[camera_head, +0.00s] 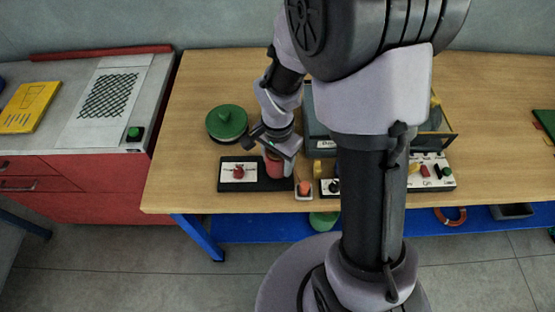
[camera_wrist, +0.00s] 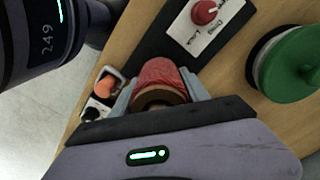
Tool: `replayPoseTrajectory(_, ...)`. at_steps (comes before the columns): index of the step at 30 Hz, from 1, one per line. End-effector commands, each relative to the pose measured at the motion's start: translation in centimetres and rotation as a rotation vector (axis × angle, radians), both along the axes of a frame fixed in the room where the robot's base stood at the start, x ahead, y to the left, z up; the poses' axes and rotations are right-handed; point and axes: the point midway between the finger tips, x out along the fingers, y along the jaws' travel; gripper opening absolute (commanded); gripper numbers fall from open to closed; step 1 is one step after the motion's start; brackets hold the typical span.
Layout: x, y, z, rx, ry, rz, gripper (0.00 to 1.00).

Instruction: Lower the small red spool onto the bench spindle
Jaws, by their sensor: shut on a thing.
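The small red spool (camera_head: 276,166) is between the fingers of my gripper (camera_head: 275,150), which is shut on it. In the wrist view the red spool (camera_wrist: 160,72) shows a brown core end toward the camera, with a pale finger on each side. The spool is over the right part of a black base (camera_head: 224,185) on the bench. The base carries a white plate with a red knob (camera_head: 238,172) left of the spool. I cannot make out the bench spindle; the spool and gripper cover that spot. I cannot tell whether the spool touches the base.
A larger green spool (camera_head: 227,122) stands behind and left of the base on the wooden bench (camera_head: 190,85). A small box with an orange button (camera_head: 304,188) is close on the right. A control panel (camera_head: 440,172) lies farther right. The bench's front edge is near.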

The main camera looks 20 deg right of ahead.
Motion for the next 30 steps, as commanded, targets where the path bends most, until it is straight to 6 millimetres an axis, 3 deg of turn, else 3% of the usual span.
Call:
replayPoseTrajectory(4, 0.0, 0.0, 0.1, 0.000, 0.000, 0.000, 0.08)
replayPoseTrajectory(5, 0.0, 0.0, 0.1, 0.000, 0.000, 0.000, 0.59)
replayPoseTrajectory(8, 0.0, 0.0, 0.1, 0.000, 0.000, 0.000, 0.79)
replayPoseTrajectory(17, 0.0, 0.0, 0.2, 0.000, 0.000, 0.000, 0.79)
replayPoseTrajectory(20, 0.1, 0.0, 1.3, 0.000, -0.002, 0.000, 0.79)
replayPoseTrajectory(30, 0.1, 0.0, 11.4, 0.000, -0.005, 0.000, 0.79)
